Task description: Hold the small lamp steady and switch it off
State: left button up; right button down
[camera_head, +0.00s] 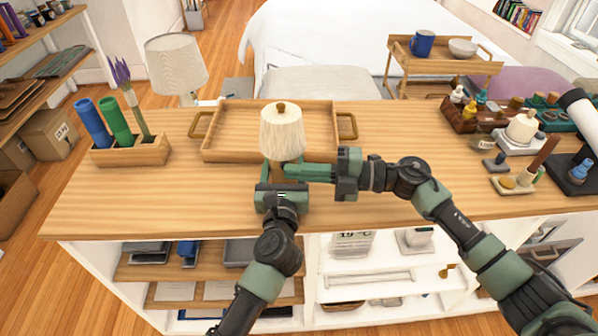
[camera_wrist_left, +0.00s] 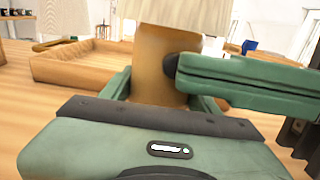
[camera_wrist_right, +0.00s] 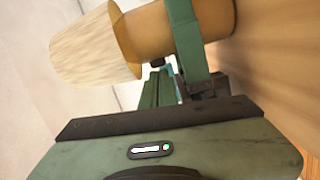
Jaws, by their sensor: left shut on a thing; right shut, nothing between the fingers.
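The small lamp (camera_head: 282,134) has a pleated cream shade with a wooden knob on top. It stands upright on the wooden counter, in front of the tray. Its round wooden base shows in the left wrist view (camera_wrist_left: 160,62); in the right wrist view, the shade (camera_wrist_right: 85,50) shows too. My left gripper (camera_head: 281,170) is shut on the base from the front. My right gripper (camera_head: 290,171) reaches in from the right, shut and empty. Its dark fingertip is at the base just under the shade; I cannot tell whether it touches. I cannot make out whether the lamp glows.
The wooden tray (camera_head: 232,116) is close behind the lamp. A wooden holder (camera_head: 130,154) with blue and green tubes is at the left. A larger lamp (camera_head: 176,65) stands behind the counter. Bottles and small items crowd the right end. The counter between (camera_head: 400,140) is clear.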

pick_arm(q)
jog(key=shift+s+d, duration=0.1)
jog(key=shift+d, duration=0.05)
pick_arm(e)
jog(key=shift+w, duration=1)
jog(key=shift+f, duration=0.1)
pick_arm(q)
jog(key=shift+f, duration=0.1)
pick_arm(e)
jog(key=s+d+r, duration=0.1)
jog(key=s+d, duration=0.5)
jog(key=d, duration=0.4)
jog(key=shift+s, duration=0.15)
jog(key=shift+r, duration=0.1)
